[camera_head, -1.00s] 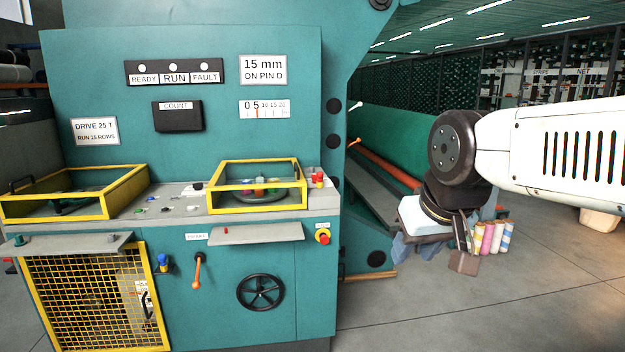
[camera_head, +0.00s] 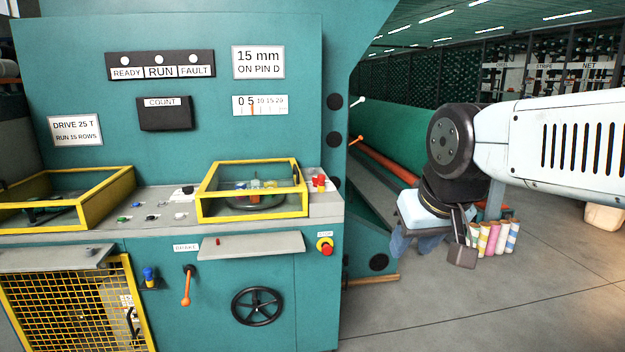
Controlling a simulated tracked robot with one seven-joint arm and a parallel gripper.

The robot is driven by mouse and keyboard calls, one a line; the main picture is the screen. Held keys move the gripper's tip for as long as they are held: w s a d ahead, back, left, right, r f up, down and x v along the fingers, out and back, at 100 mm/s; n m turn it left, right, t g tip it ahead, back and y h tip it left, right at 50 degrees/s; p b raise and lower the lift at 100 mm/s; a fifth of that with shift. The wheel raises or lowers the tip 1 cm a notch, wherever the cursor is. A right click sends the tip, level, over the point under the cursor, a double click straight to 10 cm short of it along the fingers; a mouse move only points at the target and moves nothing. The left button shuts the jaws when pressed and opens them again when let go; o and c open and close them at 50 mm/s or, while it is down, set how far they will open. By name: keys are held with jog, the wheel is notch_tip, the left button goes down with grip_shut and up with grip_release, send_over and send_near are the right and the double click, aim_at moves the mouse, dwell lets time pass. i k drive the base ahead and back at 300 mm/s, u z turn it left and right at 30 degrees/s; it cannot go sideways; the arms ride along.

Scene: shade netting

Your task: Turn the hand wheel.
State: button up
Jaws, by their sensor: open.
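The black hand wheel (camera_head: 257,306) is a spoked ring on the lower front panel of the teal machine (camera_head: 215,275), right of the orange brake lever. Nothing touches it and it is in full view. My gripper (camera_head: 455,238) hangs below my white arm at the right, well to the right of the machine front and apart from the wheel. It is open, and nothing shows between its jaws. Part of it is hidden behind its own wrist.
An orange brake lever (camera_head: 186,287), a grey shelf (camera_head: 251,245) and a red stop button (camera_head: 325,246) surround the wheel. Yellow-framed guards (camera_head: 253,214) stand on the console above. Several coloured rolls (camera_head: 494,238) stand behind my gripper.

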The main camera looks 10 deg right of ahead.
aim_at(257, 305)
jog(key=i, duration=1.1)
